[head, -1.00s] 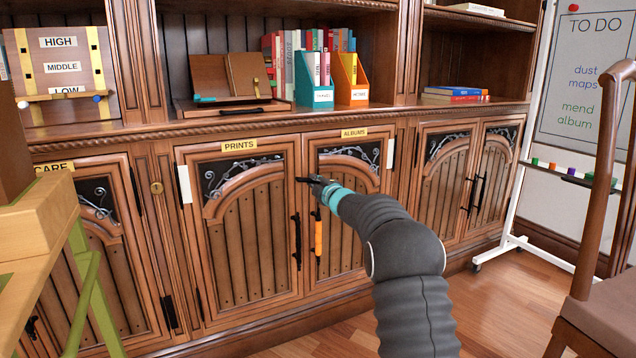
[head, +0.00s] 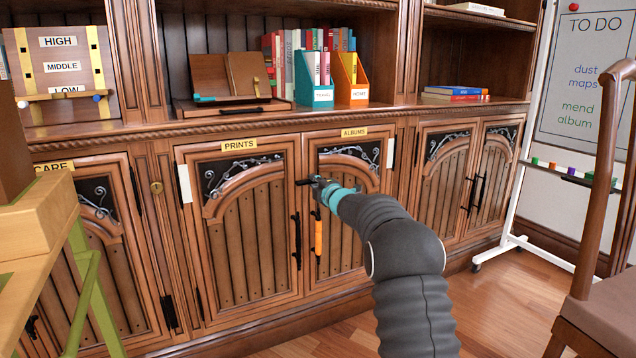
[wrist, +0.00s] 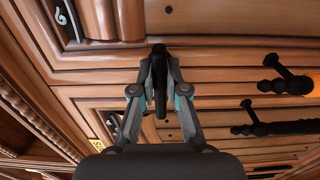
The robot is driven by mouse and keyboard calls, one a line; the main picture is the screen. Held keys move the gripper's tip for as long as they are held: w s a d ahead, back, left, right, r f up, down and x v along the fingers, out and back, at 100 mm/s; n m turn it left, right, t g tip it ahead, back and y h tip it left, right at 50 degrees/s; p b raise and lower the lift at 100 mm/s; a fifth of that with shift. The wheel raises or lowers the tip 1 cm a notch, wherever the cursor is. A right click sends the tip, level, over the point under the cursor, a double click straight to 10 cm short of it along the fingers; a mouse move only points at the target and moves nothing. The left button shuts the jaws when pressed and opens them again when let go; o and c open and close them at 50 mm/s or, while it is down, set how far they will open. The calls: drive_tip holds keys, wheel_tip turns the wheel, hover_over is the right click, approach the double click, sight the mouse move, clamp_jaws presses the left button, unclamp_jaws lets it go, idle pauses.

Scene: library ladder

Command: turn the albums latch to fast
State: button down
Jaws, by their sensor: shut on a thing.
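In the wrist view the black latch (wrist: 158,78) stands between my two fingers. My gripper (head: 319,185) is closed on it, and the fingers hide part of it in the head view. The albums door (head: 345,245) is shut, with its yellow label (head: 354,132) above. No marking for fast is readable.
Below my gripper hangs the albums door's orange-gripped handle (head: 318,238), beside the black prints handle (head: 296,240). The prints door (head: 240,235) is shut. A chair (head: 600,260) stands at the right and a whiteboard stand (head: 520,240) behind it. Floor between is clear.

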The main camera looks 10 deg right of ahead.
drive_tip(key=c, duration=1.2)
unclamp_jaws()
drive_tip(key=shift+d, duration=0.4)
drive_tip(key=shift+a, duration=0.3)
drive_tip(key=v, duration=1.2)
